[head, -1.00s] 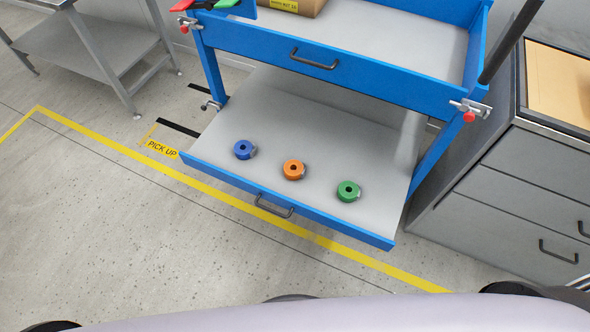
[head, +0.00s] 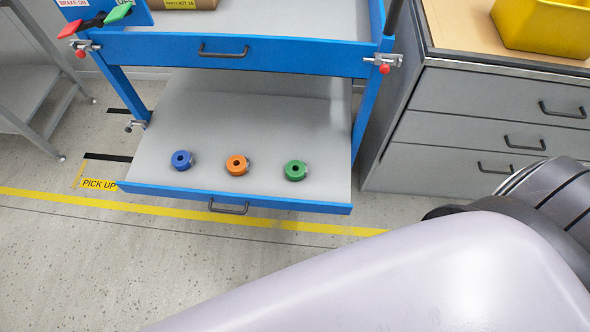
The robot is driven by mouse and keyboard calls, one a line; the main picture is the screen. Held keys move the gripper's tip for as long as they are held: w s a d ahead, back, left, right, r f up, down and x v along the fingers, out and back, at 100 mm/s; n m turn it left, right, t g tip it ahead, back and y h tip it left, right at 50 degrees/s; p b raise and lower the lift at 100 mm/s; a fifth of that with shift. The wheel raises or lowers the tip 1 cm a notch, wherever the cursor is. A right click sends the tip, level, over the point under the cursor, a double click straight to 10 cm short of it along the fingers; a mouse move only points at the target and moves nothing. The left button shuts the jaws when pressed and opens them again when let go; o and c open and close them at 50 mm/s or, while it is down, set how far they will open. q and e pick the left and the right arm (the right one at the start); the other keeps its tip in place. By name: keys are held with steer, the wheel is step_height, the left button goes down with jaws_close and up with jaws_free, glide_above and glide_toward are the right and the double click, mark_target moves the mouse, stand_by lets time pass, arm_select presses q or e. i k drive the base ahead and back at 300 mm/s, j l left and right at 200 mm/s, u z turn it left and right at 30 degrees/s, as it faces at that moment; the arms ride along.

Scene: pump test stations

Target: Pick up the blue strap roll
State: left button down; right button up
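The blue strap roll (head: 182,160) lies flat at the left of the pulled-out lower drawer (head: 250,120) of a blue cart. An orange roll (head: 237,165) lies to its right, and a green roll (head: 295,170) lies further right. All three sit apart from one another near the drawer's front edge. Neither of my grippers is in view. Part of my own arm or body covers the lower right of the head view, well short of the rolls.
The cart's upper tray (head: 240,52) overhangs the back of the drawer. A grey drawer cabinet (head: 470,140) with a yellow bin (head: 545,28) stands close on the right. A grey metal table (head: 30,90) stands at the left. The floor before the drawer is clear.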

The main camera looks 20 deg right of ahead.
mark_target(182, 160)
steer(key=z, duration=0.5)
steer(key=j+z, duration=0.9)
steer(key=j, duration=0.2)
